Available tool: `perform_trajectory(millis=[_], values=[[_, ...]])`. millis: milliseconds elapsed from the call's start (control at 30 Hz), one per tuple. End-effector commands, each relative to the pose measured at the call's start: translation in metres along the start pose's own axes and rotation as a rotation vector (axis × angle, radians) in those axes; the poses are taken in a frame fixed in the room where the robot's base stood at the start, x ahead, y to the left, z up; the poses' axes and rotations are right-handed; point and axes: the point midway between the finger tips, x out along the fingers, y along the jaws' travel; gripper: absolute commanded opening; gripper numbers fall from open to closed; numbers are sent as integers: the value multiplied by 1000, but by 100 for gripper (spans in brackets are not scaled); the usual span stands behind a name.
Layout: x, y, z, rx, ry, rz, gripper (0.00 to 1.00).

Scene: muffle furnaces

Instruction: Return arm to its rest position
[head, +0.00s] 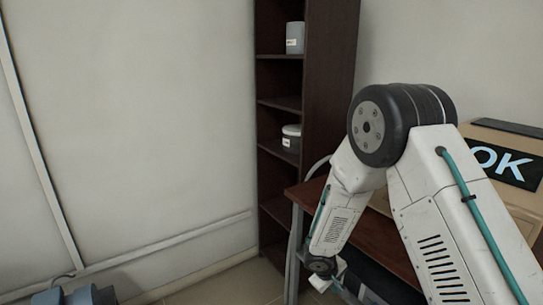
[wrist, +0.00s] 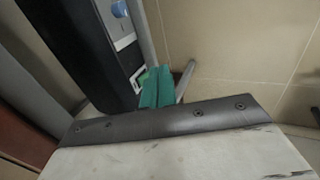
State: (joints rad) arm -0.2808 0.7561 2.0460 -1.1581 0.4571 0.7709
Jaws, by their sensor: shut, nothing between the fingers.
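My arm (head: 366,160) shows large at the right in the head view. Its dark elbow joint is at the top, and the forearm slopes down to a small wrist joint at the left edge of the brown table (head: 315,190). In the head view the gripper's fingers are too hidden and small to make out. In the wrist view my gripper (wrist: 157,88) shows as two teal fingertips close together past a dark-edged pale panel. They are shut with nothing between them, and tiled floor lies beyond.
A dark shelf unit (head: 330,80) holds a grey container (head: 295,38) and a lidded pot (head: 291,138). A blue-grey object (head: 78,295) shows lower left.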

Motion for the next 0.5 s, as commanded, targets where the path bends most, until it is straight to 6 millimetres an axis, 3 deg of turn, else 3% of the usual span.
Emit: perform_trajectory(millis=[167, 333, 500], values=[[1, 6, 6, -37, -23, 13, 0], [3, 8, 37, -58, -125, 22, 0], [-19, 17, 65, -48, -214, 25, 0]])
